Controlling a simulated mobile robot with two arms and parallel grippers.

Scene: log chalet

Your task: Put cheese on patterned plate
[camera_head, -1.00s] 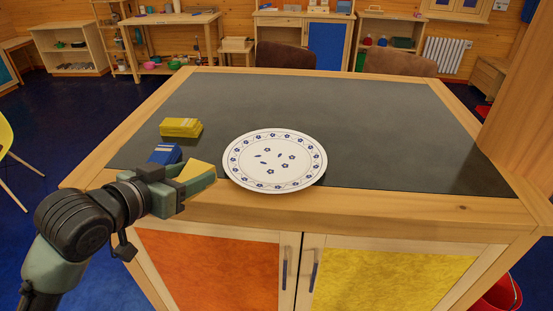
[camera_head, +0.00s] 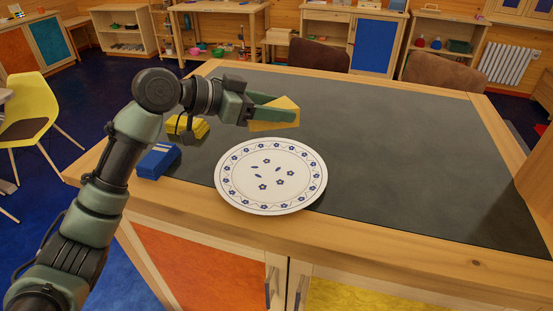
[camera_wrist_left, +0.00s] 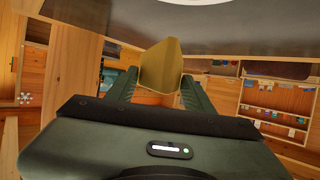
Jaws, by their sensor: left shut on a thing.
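A yellow cheese wedge (camera_head: 288,104) is held between the fingers of my left gripper (camera_head: 272,112). In the left wrist view the cheese (camera_wrist_left: 160,66) sits between the two green fingers (camera_wrist_left: 160,92). The gripper is raised above the counter, just beyond the far rim of the plate in the head view. The patterned plate (camera_head: 270,174) is white with blue flowers and lies flat and empty near the counter's front edge. In the left wrist view only a sliver of the plate (camera_wrist_left: 210,1) shows at the top. My right gripper is not in view.
A blue box (camera_head: 158,161) lies on the counter left of the plate. A yellow pack (camera_head: 187,128) lies behind it, partly hidden by my arm. The dark countertop (camera_head: 400,150) is clear to the right. Brown chairs (camera_head: 319,54) stand at the far side.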

